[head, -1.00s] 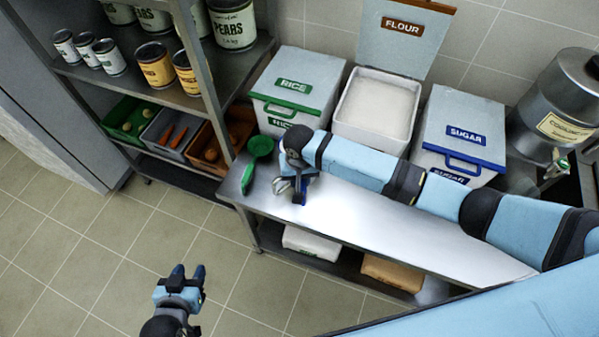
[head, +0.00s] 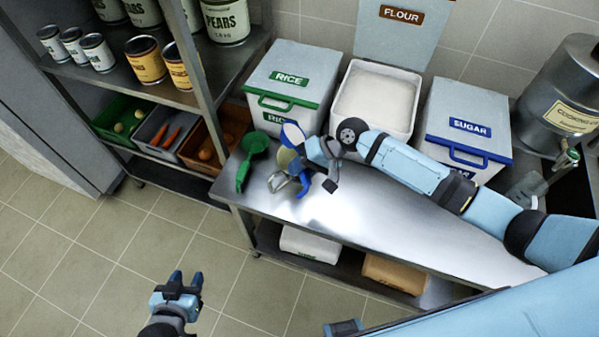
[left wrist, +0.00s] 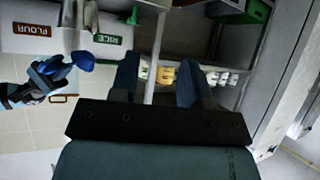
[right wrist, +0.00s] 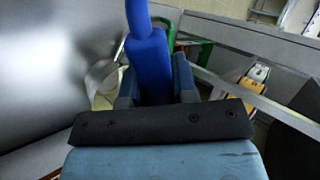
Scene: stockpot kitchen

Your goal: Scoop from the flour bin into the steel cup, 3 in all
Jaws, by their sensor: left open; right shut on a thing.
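The open flour bin (head: 345,112) stands at the back with white flour inside and its lid raised. My right gripper (head: 304,168) is over the front table, left of that bin, shut on a blue scoop (head: 292,132). The scoop also shows in the left wrist view (left wrist: 83,61), and its blue part rises between the fingers in the right wrist view (right wrist: 148,62). What appears to be the steel cup (head: 279,182) is close below the scoop, partly hidden; whether they touch I cannot tell. My left gripper (head: 178,284) is open and empty above the floor.
A green scoop (head: 252,160) lies at the table's left end. The closed rice bin (head: 292,75) and sugar bin (head: 468,105) flank the flour bin. A shelf (head: 105,82) with cans and vegetable crates stands left. The table's middle (head: 370,220) is clear.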

